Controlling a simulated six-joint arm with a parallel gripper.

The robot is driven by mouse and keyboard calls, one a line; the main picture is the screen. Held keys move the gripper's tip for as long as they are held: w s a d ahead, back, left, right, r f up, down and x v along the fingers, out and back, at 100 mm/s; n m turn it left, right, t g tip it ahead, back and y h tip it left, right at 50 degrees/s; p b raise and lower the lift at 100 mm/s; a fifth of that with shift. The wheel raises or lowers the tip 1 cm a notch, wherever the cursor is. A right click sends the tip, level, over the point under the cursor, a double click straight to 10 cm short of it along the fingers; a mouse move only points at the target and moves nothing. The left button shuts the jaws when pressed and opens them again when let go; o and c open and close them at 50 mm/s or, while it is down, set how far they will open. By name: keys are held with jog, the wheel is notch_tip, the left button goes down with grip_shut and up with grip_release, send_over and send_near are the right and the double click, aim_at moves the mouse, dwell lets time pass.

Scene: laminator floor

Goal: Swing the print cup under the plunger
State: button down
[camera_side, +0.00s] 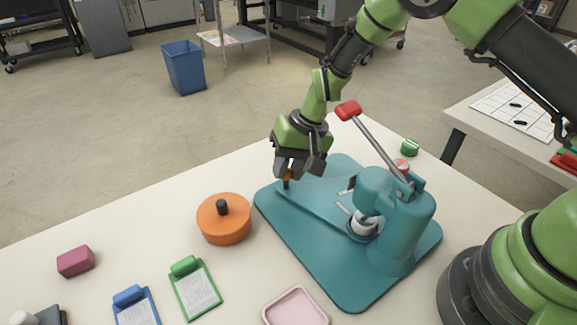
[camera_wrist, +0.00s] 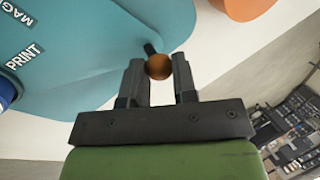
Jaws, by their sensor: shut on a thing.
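The teal press (camera_side: 395,225) stands on a teal base. Its red-tipped lever (camera_side: 348,110) is raised. A pale metal plunger (camera_side: 366,220) hangs over a round cup (camera_side: 360,236); I cannot tell which cup that is. A swing plate runs from there to a brown ball knob (camera_wrist: 158,67) on a dark post. My gripper (camera_side: 287,176) is shut on the knob at the plate's outer end. In the wrist view the fingers (camera_wrist: 158,78) flank the ball. The PRINT label (camera_wrist: 24,56) lies on the teal surface beside a blue round part (camera_wrist: 6,92), cut off by the frame edge.
An orange round container (camera_side: 222,222) with a black knob stands left of the base. Two clipboards (camera_side: 195,288), a pink tray (camera_side: 296,308) and a maroon block (camera_side: 75,261) lie in front and left. A green-capped item (camera_side: 410,147) stands behind the press.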

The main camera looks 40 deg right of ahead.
jog(key=shift+d, duration=0.15)
jog(key=shift+w+d+m+t+h, duration=0.15)
jog(key=shift+w+d+m+t, duration=0.2)
jog(key=shift+m, duration=0.35)
jog(key=shift+w+d+m+t+h, duration=0.15)
jog(key=shift+d+m, duration=0.3)
jog(key=shift+m, duration=0.25)
jog(key=shift+w+d+m+t, duration=0.2)
jog(key=shift+d+m+t, duration=0.1)
jog(key=shift+d+m, duration=0.75)
jog(key=shift+d+m+t+h, duration=0.2)
jog(key=shift+d+m+h, duration=0.4)
jog(key=shift+m, duration=0.65)
jog(key=shift+d+m+t+h, duration=0.2)
jog(key=shift+d+m+h, duration=0.1)
jog(key=shift+d+m, duration=0.75)
jog(key=shift+a+m, duration=0.1)
jog(key=shift+m, duration=0.25)
jog(key=c, duration=0.9)
grip_release()
